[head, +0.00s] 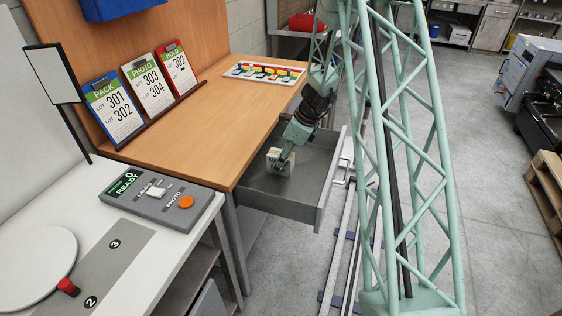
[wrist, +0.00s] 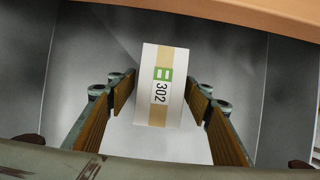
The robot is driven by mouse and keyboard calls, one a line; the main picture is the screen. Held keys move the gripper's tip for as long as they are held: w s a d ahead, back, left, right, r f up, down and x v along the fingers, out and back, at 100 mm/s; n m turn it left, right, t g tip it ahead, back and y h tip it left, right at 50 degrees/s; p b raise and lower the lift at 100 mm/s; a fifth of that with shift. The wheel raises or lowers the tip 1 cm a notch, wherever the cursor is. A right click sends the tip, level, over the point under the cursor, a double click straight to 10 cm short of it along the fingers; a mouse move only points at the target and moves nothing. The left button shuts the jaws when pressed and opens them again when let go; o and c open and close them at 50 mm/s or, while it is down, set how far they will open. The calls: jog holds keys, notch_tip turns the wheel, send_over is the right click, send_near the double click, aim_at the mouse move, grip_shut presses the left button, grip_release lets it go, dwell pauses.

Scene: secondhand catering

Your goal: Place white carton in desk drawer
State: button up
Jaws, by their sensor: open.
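The white carton (head: 274,157) is inside the open grey desk drawer (head: 290,206) in the head view. In the wrist view the carton (wrist: 160,62) shows a tan band, a green mark and the number 302. My gripper (head: 283,160) is down in the drawer at the carton. In the wrist view my gripper's fingers (wrist: 165,103) are spread on both sides of the carton, with a gap at each side. The carton's underside is hidden, so I cannot tell whether it touches the drawer floor.
The wooden desk top (head: 200,120) lies above the drawer, and its edge (wrist: 270,15) shows in the wrist view. A control box (head: 160,198) sits on the white table at left. The drawer front (head: 330,180) stands out over the floor near the rails.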

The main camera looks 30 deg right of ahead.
jog(key=shift+r, duration=0.15)
jog(key=shift+p+v, duration=1.75)
jog(key=shift+v, duration=4.25)
